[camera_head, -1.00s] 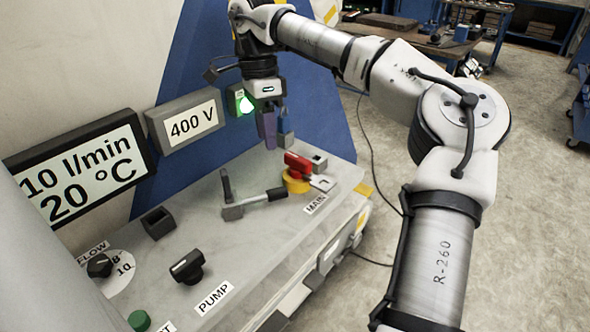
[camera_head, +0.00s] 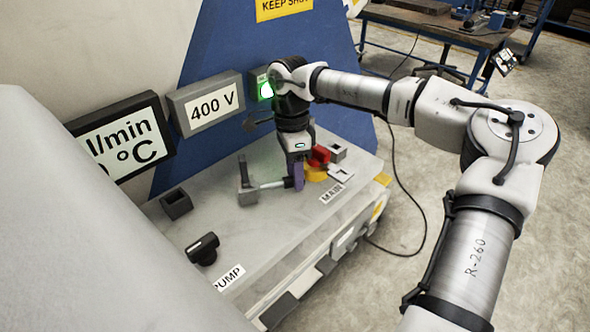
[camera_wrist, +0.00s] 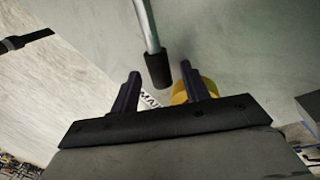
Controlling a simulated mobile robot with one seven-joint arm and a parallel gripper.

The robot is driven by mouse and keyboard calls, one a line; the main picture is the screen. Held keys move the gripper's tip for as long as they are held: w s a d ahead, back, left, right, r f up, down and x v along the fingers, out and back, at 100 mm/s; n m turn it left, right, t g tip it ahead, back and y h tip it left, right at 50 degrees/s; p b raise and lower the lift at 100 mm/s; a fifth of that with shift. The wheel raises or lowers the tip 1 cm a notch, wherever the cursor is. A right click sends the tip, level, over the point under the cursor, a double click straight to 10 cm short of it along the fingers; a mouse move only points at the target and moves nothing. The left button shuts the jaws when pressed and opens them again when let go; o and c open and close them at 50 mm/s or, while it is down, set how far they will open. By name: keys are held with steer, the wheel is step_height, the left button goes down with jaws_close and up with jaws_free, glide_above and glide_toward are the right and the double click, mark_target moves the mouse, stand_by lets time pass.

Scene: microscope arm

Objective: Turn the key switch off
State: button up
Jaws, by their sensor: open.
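No key can be made out for certain. A red handle (camera_head: 320,154) on a yellow base (camera_head: 315,173) stands by the MAIN label, partly hidden by my gripper. The yellow base also shows in the wrist view (camera_wrist: 207,88), beside my right finger. My gripper (camera_head: 298,182) is open and points down just left of this switch, at the dark-gripped end of a metal lever (camera_head: 270,185). In the wrist view the lever's black grip (camera_wrist: 158,70) appears in the gap between the fingertips. Contact cannot be told.
A black rotary knob (camera_head: 203,249) by the PUMP label and a dark square box (camera_head: 176,204) stand further left on the grey panel. A 400 V display (camera_head: 207,105) and a lit green lamp (camera_head: 266,91) are on the wall behind.

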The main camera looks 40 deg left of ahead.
steer(key=shift+d+f, duration=0.1)
steer(key=shift+f, duration=0.25)
jaws_close()
